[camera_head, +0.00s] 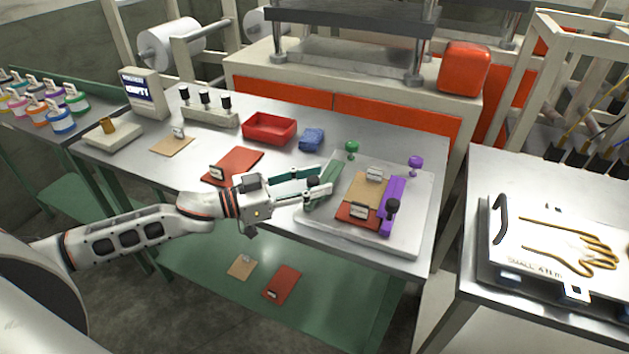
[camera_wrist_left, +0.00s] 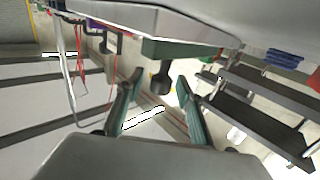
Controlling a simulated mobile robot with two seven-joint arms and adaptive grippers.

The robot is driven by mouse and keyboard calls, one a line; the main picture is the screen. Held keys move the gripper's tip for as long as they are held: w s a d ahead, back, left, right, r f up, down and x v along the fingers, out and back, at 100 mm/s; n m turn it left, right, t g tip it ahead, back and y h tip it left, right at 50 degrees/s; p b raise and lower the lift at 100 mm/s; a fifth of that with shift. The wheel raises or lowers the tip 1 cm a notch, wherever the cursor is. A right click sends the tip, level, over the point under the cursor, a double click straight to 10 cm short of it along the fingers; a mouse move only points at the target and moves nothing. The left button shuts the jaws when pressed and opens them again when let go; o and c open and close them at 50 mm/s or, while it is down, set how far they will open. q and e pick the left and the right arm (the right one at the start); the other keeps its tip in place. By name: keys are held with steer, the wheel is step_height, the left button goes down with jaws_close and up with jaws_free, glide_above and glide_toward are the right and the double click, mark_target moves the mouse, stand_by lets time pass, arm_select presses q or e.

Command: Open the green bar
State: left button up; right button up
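The green bar (camera_head: 324,186) lies along the left side of a pale plate (camera_head: 402,241) on the steel table. My left gripper (camera_head: 322,182) reaches in from the left, with its two teal fingers at the bar. In the left wrist view the green bar (camera_wrist_left: 182,50) shows with a black knob (camera_wrist_left: 160,78) on it. The left gripper (camera_wrist_left: 160,79) is open there, with the knob between its fingertips; I cannot tell whether they touch it. In the head view the fingers hide the knob. My right gripper is in neither view.
A purple bar (camera_head: 397,192) with a black knob stands on the plate's right side. A tan card (camera_head: 366,187) and a red card (camera_head: 352,217) lie between the bars. Green (camera_head: 351,147) and purple (camera_head: 415,161) knobs stand behind. A red tray (camera_head: 269,129) sits further back.

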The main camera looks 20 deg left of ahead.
arm_select(q)
steer(key=shift+v, duration=6)
